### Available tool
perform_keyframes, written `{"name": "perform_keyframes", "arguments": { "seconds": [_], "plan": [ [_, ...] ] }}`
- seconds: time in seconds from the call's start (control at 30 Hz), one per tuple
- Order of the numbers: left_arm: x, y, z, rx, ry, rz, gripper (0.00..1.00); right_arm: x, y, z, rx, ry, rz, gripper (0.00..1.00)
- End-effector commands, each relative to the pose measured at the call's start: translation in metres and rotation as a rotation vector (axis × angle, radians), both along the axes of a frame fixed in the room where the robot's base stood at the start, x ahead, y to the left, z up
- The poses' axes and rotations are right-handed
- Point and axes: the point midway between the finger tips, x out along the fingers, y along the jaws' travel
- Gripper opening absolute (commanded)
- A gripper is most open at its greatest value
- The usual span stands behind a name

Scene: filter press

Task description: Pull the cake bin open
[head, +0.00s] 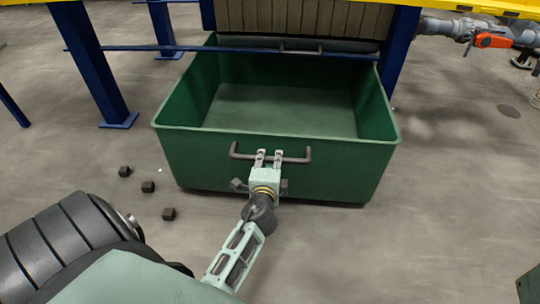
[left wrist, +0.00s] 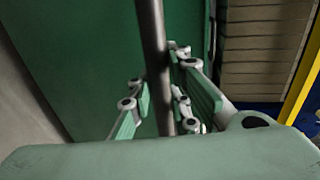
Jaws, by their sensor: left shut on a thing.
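The cake bin (head: 345,165) is a green open-topped box on the floor, pulled partly out from under the press, and its visible inside is empty. A dark bar handle (head: 300,157) runs across its front wall. My left gripper (head: 269,157) is shut on the handle near its middle. In the left wrist view the handle (left wrist: 153,45) passes between the fingers of my left gripper (left wrist: 160,105), with the bin's green wall (left wrist: 85,50) behind it. My right gripper is not in view.
Filter plates (head: 305,18) hang above the back of the bin. Blue legs (head: 95,65) and a blue rail (head: 150,48) stand around it. Several small dark blocks (head: 148,187) lie on the floor at left. The floor right of the bin (head: 450,190) is clear.

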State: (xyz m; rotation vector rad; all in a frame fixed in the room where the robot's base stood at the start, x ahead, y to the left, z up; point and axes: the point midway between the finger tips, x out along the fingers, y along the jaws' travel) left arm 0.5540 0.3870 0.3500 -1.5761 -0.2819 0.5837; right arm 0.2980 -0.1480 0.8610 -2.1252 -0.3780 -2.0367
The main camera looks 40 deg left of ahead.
Motion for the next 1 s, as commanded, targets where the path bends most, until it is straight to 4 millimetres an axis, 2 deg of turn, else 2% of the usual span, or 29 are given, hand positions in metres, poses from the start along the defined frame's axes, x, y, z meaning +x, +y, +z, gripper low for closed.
{"name": "perform_keyframes", "arguments": {
  "seconds": [0.47,0.5,0.7,1.0],
  "plan": [
    [-0.0011,-0.002,0.0005,-0.001,-0.002,-0.002,0.0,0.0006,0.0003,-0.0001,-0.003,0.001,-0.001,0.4],
    [-0.0011,-0.002,0.0005,-0.001,-0.002,-0.002,0.18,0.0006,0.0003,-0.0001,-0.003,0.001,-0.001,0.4],
    [-0.0012,-0.0015,0.0008,0.0,-0.001,-0.001,0.36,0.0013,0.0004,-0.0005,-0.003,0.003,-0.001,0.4],
    [-0.0014,-0.001,0.0017,0.001,-0.002,0.0,0.36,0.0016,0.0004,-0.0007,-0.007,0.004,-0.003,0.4]
  ]
}}
